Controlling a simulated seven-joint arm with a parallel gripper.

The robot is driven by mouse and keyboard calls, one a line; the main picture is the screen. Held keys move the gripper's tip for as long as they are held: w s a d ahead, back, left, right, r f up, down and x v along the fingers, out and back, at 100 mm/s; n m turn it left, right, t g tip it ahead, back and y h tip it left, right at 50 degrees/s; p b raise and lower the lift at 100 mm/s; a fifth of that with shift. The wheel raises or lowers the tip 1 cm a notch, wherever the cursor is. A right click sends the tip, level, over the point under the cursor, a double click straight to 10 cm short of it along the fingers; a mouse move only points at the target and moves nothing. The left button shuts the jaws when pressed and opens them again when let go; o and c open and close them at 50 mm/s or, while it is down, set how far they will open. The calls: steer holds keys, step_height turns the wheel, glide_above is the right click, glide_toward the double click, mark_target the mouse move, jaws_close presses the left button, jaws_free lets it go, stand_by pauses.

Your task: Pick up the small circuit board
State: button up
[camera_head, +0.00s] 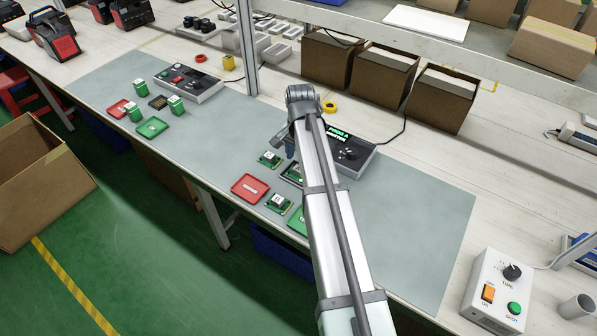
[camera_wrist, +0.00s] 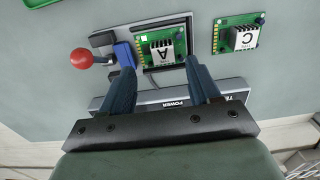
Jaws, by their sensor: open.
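My gripper (camera_wrist: 161,66) is open and empty in the wrist view. Its two dark blue fingers lie either side of a small green circuit board with a chip marked A (camera_wrist: 163,47). The board sits in a grey test fixture marked POWER (camera_wrist: 172,101), beside a blue block. I cannot tell whether the fingers touch it. A second green board with a chip marked C (camera_wrist: 238,38) lies to the right on the mat. In the head view my gripper (camera_head: 289,150) hangs over the fixture, partly hidden by my arm. Green boards lie near it, one behind (camera_head: 269,158) and one in front (camera_head: 278,203).
A red-knobbed lever (camera_wrist: 82,60) stands left of the board. A red tray (camera_head: 250,188) lies left of the fixture. A tester with a lit display (camera_head: 354,153) stands right of my arm. Cardboard boxes (camera_head: 377,75) line the back. The mat's right part is clear.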

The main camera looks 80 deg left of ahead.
mark_target(298, 168)
steer(key=f, duration=0.4)
steer(key=shift+s+a+f, duration=0.1)
steer(key=shift+s+f, duration=0.15)
jaws_close()
stand_by(0.4)
steer(key=shift+r, duration=0.15)
